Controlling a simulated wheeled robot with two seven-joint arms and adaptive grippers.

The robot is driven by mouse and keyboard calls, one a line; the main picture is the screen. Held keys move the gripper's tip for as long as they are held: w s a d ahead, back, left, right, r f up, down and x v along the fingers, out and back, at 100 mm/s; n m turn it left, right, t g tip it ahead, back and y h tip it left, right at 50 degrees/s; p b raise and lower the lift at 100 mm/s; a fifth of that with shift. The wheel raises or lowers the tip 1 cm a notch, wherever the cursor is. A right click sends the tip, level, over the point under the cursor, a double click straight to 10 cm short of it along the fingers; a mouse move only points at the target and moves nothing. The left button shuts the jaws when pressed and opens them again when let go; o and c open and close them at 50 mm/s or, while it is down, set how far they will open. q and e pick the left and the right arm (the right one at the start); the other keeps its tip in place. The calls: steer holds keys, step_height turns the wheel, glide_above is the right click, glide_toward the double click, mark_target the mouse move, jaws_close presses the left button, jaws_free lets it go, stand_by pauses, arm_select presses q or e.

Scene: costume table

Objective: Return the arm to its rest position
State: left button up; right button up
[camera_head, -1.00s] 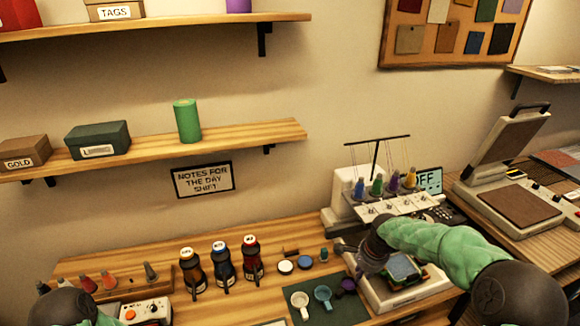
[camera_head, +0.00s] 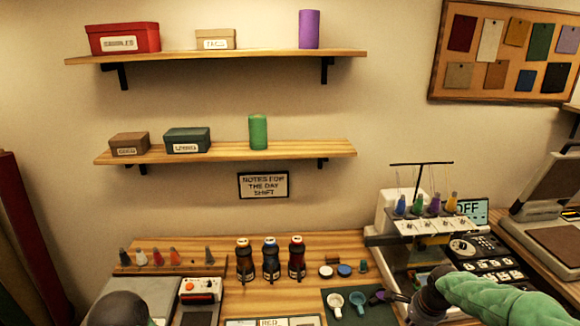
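My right arm, in a green sleeve, reaches in from the lower right of the head view. Its gripper (camera_head: 396,297) is near the front of the embroidery machine (camera_head: 415,225), beside the dark green mat (camera_head: 375,314). Its fingers are small and dark here, and I cannot tell whether they are open or shut. A dark rounded part of my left arm shows at the bottom left; the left gripper is not visible.
Several bottles (camera_head: 270,260) stand on the table's middle. A heat press (camera_head: 550,205) is at the right. Wall shelves (camera_head: 230,153) hold boxes and cylinders.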

steer(key=s+a+f+n+g+y, duration=0.1)
steer(key=s+a+f+n, duration=0.25)
steer(key=a+f, duration=0.45)
steer(key=s+a+f+n+y, duration=0.2)
steer(key=s+a+f+n, duration=0.15)
steer(key=a+f, duration=0.5)
steer(key=s+a+f+n, duration=0.3)
steer(key=s+f, duration=0.2)
steer(key=s, duration=0.2)
steer(key=s+a+f+n+g, duration=0.1)
steer(key=s+a+f+n, duration=0.2)
steer(key=s, duration=0.4)
step_height(320, 180, down, 2)
steer(key=shift+s+a+f+n+y, duration=0.2)
steer(key=shift+a+n+y, duration=0.15)
steer(key=shift+a, duration=0.25)
